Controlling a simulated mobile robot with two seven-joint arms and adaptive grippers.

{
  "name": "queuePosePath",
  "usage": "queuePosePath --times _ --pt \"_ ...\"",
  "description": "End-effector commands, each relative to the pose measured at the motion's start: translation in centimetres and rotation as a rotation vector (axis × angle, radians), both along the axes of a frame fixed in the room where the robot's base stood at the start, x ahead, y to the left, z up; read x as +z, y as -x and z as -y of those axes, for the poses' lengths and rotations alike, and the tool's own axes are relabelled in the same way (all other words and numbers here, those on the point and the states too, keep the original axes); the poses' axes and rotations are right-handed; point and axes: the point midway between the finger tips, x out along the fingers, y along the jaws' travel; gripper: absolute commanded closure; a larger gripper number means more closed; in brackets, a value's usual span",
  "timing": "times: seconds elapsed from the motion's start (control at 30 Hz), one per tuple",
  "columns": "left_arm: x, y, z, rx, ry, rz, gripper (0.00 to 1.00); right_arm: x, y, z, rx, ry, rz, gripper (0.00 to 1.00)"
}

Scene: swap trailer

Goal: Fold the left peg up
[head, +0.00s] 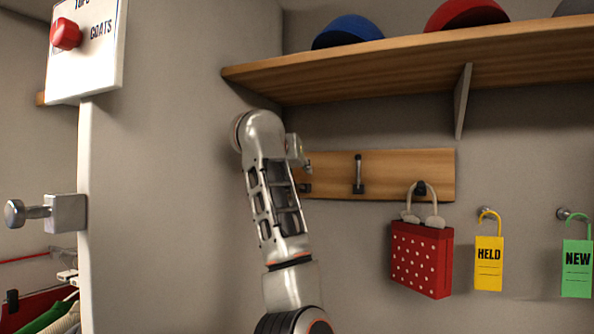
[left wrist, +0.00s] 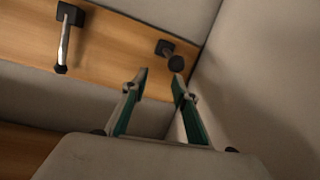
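The left peg (head: 304,187) is a dark peg at the left end of the wooden rail (head: 390,163), partly behind my left arm in the head view. In the left wrist view the left peg (left wrist: 172,55) sticks out from the rail with its round end towards the camera. My left gripper (head: 306,166) is just in front of the rail's left end. In the left wrist view the gripper (left wrist: 157,75) is open and empty, and the peg's round end is close to the right-hand fingertip; I cannot tell if they touch. My right gripper is not in view.
The middle peg (head: 358,174) stands upright, flat to the rail. A red dotted bag (head: 422,258) hangs on the right peg (head: 420,188). A wooden shelf (head: 400,62) with hats is above. Yellow (head: 489,264) and green (head: 577,269) tags hang at right. A side wall adjoins the left.

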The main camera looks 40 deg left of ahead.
Motion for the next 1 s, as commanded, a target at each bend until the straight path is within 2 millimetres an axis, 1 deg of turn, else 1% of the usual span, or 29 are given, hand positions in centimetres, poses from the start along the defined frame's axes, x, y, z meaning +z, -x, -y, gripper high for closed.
queuePosePath --times 0.13,0.23,0.37,0.5,0.7,0.83,1.0 --pt "0.1 0.2 0.1 0.001 0.0 0.002 0.72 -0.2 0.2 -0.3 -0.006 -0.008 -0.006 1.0" --pt "0.4 1.0 0.4 -0.001 0.001 0.005 0.72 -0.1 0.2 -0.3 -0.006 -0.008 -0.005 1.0" --pt "1.0 3.1 1.3 -0.002 0.002 0.006 0.72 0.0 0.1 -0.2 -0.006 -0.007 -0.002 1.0" --pt "1.6 5.8 2.2 -0.002 0.002 0.006 0.72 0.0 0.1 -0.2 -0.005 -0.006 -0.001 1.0" --pt "2.4 9.0 3.4 -0.002 0.001 0.004 0.72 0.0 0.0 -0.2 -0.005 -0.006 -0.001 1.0" --pt "2.7 10.3 3.8 -0.001 0.001 0.003 0.72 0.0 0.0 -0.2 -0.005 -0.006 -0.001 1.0" --pt "2.8 11.0 3.9 0.0 0.001 0.0 0.72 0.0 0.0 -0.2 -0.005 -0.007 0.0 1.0"
